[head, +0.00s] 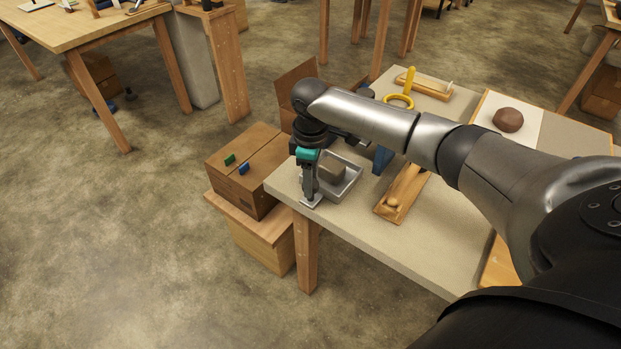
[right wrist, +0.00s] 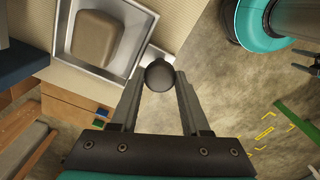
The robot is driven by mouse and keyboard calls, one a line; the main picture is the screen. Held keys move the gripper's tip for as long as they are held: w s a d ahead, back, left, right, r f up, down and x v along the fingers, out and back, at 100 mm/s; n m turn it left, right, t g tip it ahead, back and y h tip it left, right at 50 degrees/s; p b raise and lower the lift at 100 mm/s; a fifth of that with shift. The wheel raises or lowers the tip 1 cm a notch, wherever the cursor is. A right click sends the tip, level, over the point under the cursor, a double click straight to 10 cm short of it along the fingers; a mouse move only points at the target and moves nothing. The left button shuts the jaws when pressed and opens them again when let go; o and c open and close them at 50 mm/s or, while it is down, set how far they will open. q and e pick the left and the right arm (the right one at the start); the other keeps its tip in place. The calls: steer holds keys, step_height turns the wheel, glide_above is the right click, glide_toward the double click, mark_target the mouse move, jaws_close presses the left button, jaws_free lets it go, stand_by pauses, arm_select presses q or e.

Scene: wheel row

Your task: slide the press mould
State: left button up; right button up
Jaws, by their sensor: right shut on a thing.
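The press mould looks like a shallow grey metal tray (head: 348,187) with a grey-brown block (head: 332,171) in it, near the left corner of the light table. In the right wrist view the tray (right wrist: 64,62) and the block (right wrist: 95,37) show at upper left. My right gripper (head: 311,195) points down beside the tray's near left corner. In the wrist view its fingers (right wrist: 160,82) are closed around a dark round knob (right wrist: 160,75). A pale metal plate (right wrist: 154,58) lies beside the knob at the tray's corner; how they join is hidden. My left gripper is not in view.
A wooden board (head: 403,190) with a small ball-like knob, a blue block (head: 382,159) and a yellow ring tool (head: 399,101) are on the table. A brown lump (head: 508,120) lies on a white sheet. Cardboard boxes (head: 248,170) stand left of the table, below its top.

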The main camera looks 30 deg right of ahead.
jaws_close()
stand_by(0.8)
